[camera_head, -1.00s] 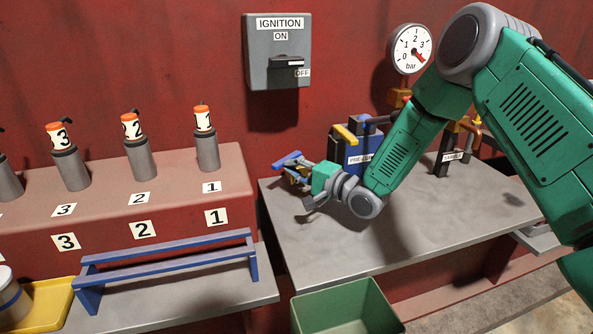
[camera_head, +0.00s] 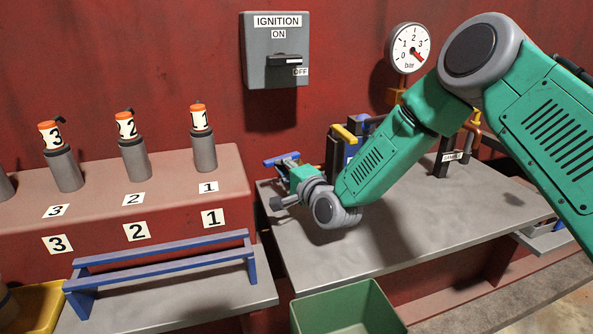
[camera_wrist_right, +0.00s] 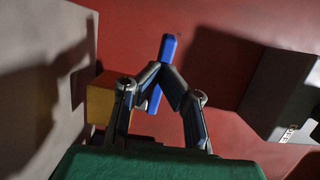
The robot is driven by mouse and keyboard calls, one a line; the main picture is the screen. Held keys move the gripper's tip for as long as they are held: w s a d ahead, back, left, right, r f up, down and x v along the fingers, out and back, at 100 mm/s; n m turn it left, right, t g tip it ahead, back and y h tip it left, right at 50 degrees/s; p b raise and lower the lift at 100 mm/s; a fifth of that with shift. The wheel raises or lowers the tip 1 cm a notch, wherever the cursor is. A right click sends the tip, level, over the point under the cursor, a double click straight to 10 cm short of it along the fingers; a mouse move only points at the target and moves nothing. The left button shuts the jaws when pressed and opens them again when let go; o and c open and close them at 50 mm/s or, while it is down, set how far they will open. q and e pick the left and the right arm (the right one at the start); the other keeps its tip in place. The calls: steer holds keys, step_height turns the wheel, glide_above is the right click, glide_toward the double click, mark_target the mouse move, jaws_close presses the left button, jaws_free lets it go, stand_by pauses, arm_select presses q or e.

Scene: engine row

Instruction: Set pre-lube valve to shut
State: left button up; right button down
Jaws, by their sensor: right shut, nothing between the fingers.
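My right gripper (camera_head: 288,168) is shut and empty at the left end of the grey bench (camera_head: 420,235). A blue valve handle (camera_head: 281,159) shows just past it. In the right wrist view, the gripper's fingertips (camera_wrist_right: 161,72) meet in front of the upright blue handle (camera_wrist_right: 168,48); whether they touch it is unclear. A brass-coloured block (camera_wrist_right: 101,98) stands left of the handle. A dark blue unit with a yellow bar (camera_head: 344,133) stands behind my forearm, which hides its label. My left gripper is out of view.
The ignition box (camera_head: 274,50) hangs on the red wall, its lever near OFF. A pressure gauge (camera_head: 410,46) stands behind my arm. Numbered cylinders (camera_head: 203,140) and a blue rack (camera_head: 160,258) are at left. A green bin (camera_head: 345,308) stands in front of the bench.

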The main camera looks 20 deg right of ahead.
steer(key=shift+w+a+m+h, duration=0.1)
steer(key=shift+w+m+h, duration=0.15)
steer(key=shift+h, duration=0.25)
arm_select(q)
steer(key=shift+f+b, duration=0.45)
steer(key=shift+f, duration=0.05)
arm_select(e)
steer(key=shift+w+a, duration=0.3)
steer(key=shift+w, duration=0.25)
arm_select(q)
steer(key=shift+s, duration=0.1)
arm_select(e)
steer(key=shift+r, duration=0.1)
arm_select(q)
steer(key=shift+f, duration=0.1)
arm_select(e)
steer(key=shift+a, duration=0.1)
